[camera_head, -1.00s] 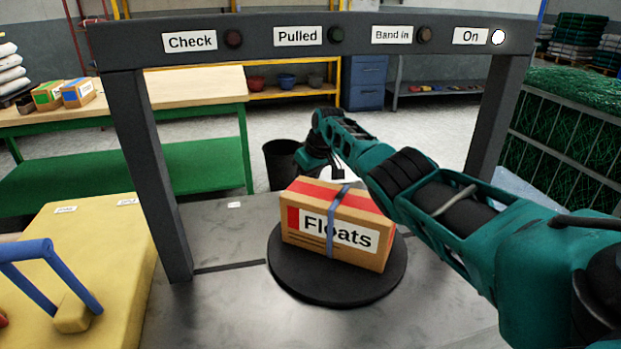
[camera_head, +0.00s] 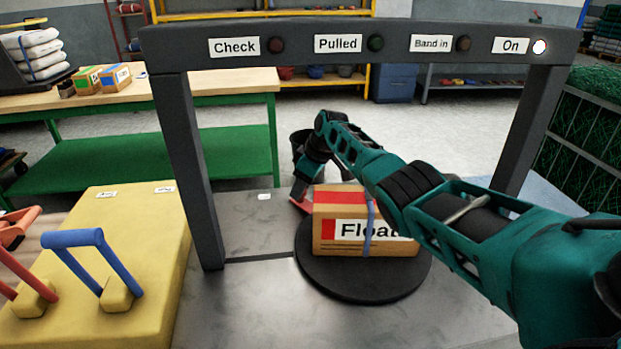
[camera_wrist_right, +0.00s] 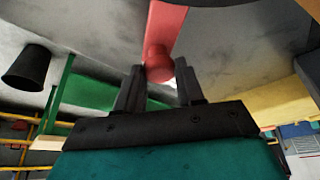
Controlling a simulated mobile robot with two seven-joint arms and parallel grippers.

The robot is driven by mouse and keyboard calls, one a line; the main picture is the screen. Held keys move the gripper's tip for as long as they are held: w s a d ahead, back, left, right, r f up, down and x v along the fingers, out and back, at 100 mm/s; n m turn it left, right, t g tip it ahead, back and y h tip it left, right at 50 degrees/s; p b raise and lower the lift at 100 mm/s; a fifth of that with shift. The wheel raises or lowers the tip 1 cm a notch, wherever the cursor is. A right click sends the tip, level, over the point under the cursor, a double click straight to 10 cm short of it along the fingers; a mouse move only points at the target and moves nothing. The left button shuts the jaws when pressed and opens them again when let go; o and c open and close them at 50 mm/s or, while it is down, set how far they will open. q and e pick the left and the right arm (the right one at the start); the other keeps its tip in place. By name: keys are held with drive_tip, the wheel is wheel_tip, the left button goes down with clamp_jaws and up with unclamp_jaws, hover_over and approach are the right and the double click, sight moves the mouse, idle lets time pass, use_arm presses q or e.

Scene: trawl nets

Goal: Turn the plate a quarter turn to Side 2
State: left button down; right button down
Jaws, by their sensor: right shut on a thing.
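The round black plate (camera_head: 325,281) lies on the grey metal bench under the frame. A cardboard box marked "Floats" (camera_head: 330,238) stands on it, its long front face nearly square to me, with a blue band (camera_head: 368,230) around it. A red handle (camera_head: 302,204) sticks out behind the plate's left side. My right gripper (camera_head: 301,188) is shut on this handle. In the right wrist view the red knob (camera_wrist_right: 158,62) is between my two dark fingers. My right forearm hides the box's right end. My left gripper is not in view.
A dark frame (camera_head: 195,165) spans the bench; its lamp by "On" (camera_head: 539,46) is lit white. A yellow block (camera_head: 150,235) with blue and red handles stands at left. A netting cage (camera_head: 590,140) is at right.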

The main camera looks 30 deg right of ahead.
drive_tip(key=shift+s+a+r+n+p, duration=0.15)
drive_tip(key=shift+a+n+p, duration=0.2)
drive_tip(key=shift+a, duration=0.3)
drive_tip(key=shift+s+a+n+p, duration=0.1)
drive_tip(key=shift+a+n+p, duration=0.15)
drive_tip(key=shift+a+n, duration=0.3)
drive_tip(key=shift+s+a+y, duration=0.15)
drive_tip(key=shift+a+y, duration=0.15)
drive_tip(key=shift+a, duration=0.4)
drive_tip(key=shift+a+n, duration=0.15)
drive_tip(key=shift+n, duration=0.15)
drive_tip(key=c, duration=0.7)
unclamp_jaws()
drive_tip(key=shift+s, duration=0.1)
drive_tip(key=shift+c, duration=0.2)
